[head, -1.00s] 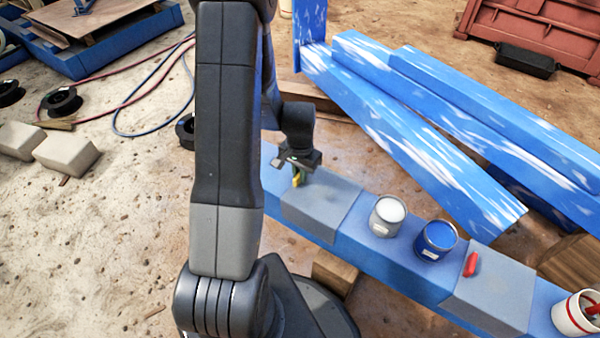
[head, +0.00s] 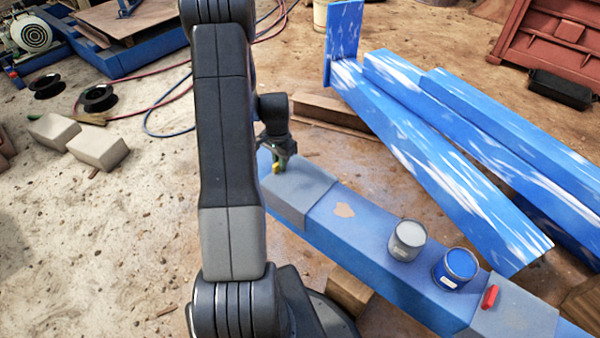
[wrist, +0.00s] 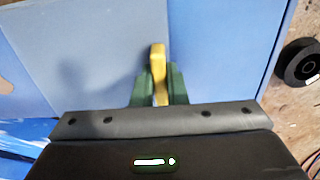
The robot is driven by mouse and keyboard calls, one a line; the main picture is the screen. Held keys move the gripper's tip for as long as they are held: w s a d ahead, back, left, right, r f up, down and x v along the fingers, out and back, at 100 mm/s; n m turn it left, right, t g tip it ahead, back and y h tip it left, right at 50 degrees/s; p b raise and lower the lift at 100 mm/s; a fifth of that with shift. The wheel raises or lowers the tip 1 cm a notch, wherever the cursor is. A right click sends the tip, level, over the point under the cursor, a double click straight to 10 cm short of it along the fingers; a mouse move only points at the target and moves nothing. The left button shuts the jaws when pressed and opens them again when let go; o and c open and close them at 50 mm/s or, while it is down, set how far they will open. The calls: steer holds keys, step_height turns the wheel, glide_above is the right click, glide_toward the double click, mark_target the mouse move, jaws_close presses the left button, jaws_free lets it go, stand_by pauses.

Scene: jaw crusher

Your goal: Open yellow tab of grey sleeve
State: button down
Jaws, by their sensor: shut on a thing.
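The grey sleeve (head: 303,195) wraps around the blue beam (head: 375,228) near its far left end. The yellow tab (head: 277,167) is at the sleeve's left part, partly hidden by my gripper (head: 278,160). In the wrist view, the yellow tab (wrist: 158,58) stands between the green fingers of my gripper (wrist: 158,80), near the right edge of the grey sleeve (wrist: 100,50). The fingers are shut on the tab. My arm hides part of the beam's left end in the head view.
A grey can (head: 407,240) and a blue can (head: 456,268) stand on the beam. Another grey sleeve (head: 520,315) with a red tab (head: 490,297) is at the right. Blue beams (head: 440,170) lie behind. A bare patch (head: 344,210) shows beside the yellow-tab sleeve.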

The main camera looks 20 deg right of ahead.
mark_target(265, 160)
steer(key=w+a, duration=0.1)
steer(key=w, duration=0.1)
steer(key=w+a, duration=0.1)
steer(key=w, duration=0.1)
steer(key=w+a, duration=0.1)
steer(key=w, duration=0.1)
steer(key=c, duration=1.4)
jaws_free()
steer(key=shift+c, duration=0.2)
steer(key=shift+r, duration=0.1)
step_height(265, 160, up, 14)
steer(key=p, duration=0.3)
steer(key=shift+f, duration=0.3)
step_height(265, 160, down, 14)
steer(key=b, duration=0.3)
steer(key=shift+r, duration=0.1)
steer(key=shift+s+d+r, duration=0.1)
steer(key=shift+s, duration=0.25)
